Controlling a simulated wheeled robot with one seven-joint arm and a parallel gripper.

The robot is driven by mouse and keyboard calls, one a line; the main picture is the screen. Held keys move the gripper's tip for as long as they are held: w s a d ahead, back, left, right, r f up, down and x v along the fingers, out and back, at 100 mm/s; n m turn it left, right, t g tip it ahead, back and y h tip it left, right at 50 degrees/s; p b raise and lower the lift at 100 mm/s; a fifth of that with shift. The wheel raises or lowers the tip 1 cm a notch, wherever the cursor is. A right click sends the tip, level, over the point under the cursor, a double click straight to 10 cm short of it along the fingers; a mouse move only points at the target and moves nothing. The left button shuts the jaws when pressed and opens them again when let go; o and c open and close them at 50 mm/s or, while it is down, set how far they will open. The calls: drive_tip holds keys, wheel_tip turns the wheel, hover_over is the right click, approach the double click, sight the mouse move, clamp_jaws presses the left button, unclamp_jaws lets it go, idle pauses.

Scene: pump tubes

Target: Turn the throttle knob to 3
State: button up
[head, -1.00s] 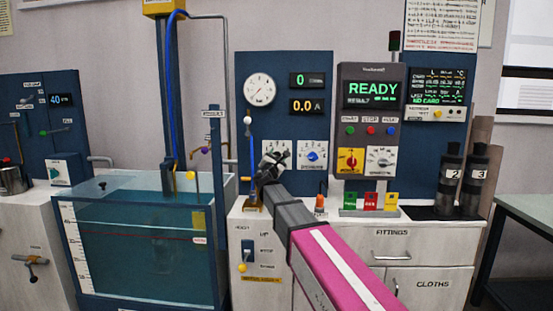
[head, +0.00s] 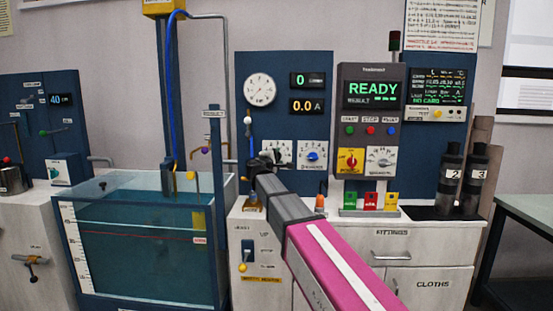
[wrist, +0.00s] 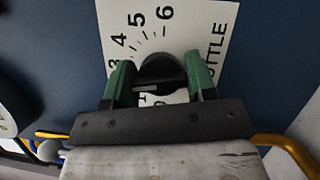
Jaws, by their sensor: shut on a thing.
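The throttle dial is a white plate (wrist: 215,35) with black numbers 3 to 6 and part of its name showing in the wrist view. Its dark round knob (wrist: 160,70) sits between the green fingers of my gripper (wrist: 160,85), which is shut on it. The lower part of the dial is hidden by my gripper, and I cannot tell where the knob points. In the head view the throttle plate (head: 285,148) is on the blue panel under the round gauge. My gripper (head: 264,160) is at its left side there, its fingertips mostly hidden by my arm.
A second dial with a blue knob (head: 313,156) is just right. A control box (head: 370,75) reading READY stands further right, with red, green and yellow cards below. A water tank (head: 140,240) is left. A yellow pipe (wrist: 285,148) passes close by my gripper.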

drive_tip(key=shift+m+g, duration=0.5)
drive_tip(key=shift+m, duration=0.5)
drive_tip(key=o, duration=0.9)
drive_tip(key=shift+o, duration=0.2)
drive_tip(key=shift+s, duration=0.1)
drive_tip(key=v, duration=1)
drive_tip(key=shift+s, duration=0.4)
drive_tip(key=shift+a, duration=0.1)
